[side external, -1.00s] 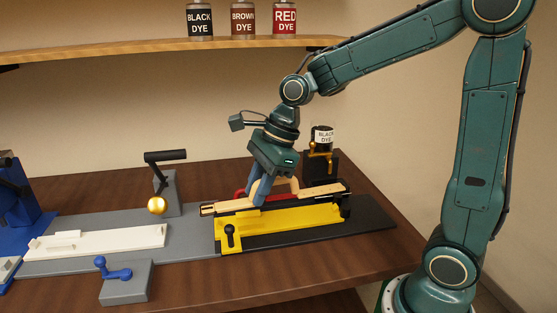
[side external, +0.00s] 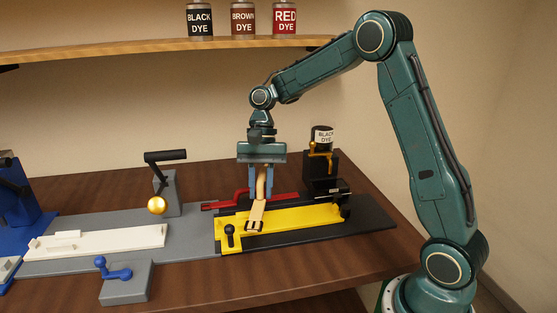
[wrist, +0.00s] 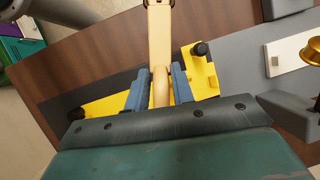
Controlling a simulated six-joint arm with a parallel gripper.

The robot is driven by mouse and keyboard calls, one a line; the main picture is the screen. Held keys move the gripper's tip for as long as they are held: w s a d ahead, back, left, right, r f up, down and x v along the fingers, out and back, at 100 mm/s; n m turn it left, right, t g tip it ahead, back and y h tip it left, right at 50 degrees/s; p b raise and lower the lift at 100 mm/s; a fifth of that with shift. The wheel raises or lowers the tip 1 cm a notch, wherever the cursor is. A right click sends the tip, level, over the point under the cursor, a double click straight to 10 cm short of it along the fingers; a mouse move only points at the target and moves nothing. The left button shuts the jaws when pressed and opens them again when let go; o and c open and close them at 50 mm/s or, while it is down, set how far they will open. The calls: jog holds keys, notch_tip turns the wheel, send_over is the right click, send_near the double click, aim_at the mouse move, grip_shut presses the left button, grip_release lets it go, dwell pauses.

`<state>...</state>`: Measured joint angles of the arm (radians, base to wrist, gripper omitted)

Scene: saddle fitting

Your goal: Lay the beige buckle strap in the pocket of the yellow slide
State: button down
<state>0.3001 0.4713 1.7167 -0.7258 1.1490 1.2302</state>
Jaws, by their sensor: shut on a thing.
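The beige buckle strap (side external: 257,211) is held between the fingers of my gripper (side external: 261,187). In the side view its buckle end hangs down toward the camera, in front of the yellow slide, and the strap lies across the slide's length. In the wrist view the strap (wrist: 159,45) runs up from between the blue fingers of my gripper (wrist: 160,90). The yellow slide (side external: 300,219) sits on a dark track; it also shows in the wrist view (wrist: 202,73) under the strap. Its pocket is partly hidden by the strap and fingers.
A white block (side external: 100,241) and a grey post with handle (side external: 165,185) stand left.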

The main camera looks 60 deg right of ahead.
jog(key=w+d+f+n+g+h, duration=0.1)
jog(key=d+f+n+g+h, duration=0.1)
jog(key=n, duration=0.8)
jog(key=shift+w+d+f+h, duration=0.4)
jog(key=shift+d+f+h, duration=0.1)
jog(key=shift+d+f, duration=0.65)
jog(key=shift+a, duration=0.15)
jog(key=w+a+n+h, duration=0.2)
jog(key=a+n, duration=0.3)
jog(key=a, duration=0.1)
jog(key=shift+a+n, duration=0.35)
jog(key=shift+n, duration=0.05)
